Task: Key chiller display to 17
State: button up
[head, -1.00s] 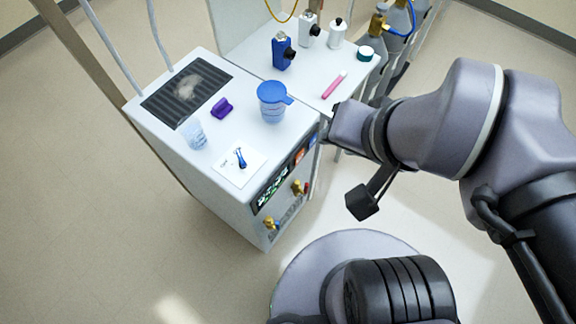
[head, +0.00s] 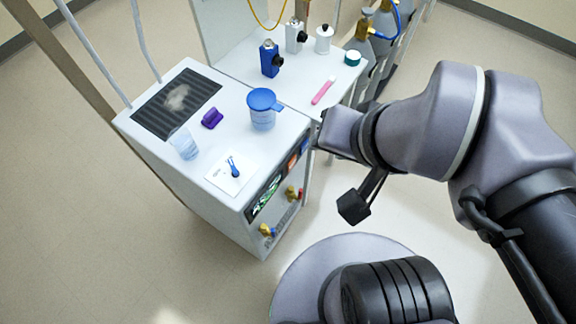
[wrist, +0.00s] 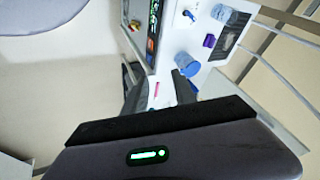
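The chiller is a white box (head: 205,210) left of centre in the head view. Its lit green display (head: 266,197) is on the dark front panel, seen at a steep angle; the digits are unreadable. An orange patch (head: 292,161) and a blue patch (head: 304,146) sit beside it. The display also shows in the wrist view (wrist: 153,22), near the top edge. My gripper (head: 323,132) is beside the panel's far end, and its tips are hard to make out there. In the wrist view, the two dark fingers of my gripper (wrist: 160,88) stand apart with nothing between them.
On the chiller top are a blue-lidded jug (head: 263,115), a clear cup (head: 184,145), a purple item (head: 212,118) and a white card (head: 222,180). Brass fittings (head: 266,230) stick out of its front. Gas cylinders (head: 378,45) stand behind. Open floor lies in front.

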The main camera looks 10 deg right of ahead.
grip_shut()
dwell(1.5)
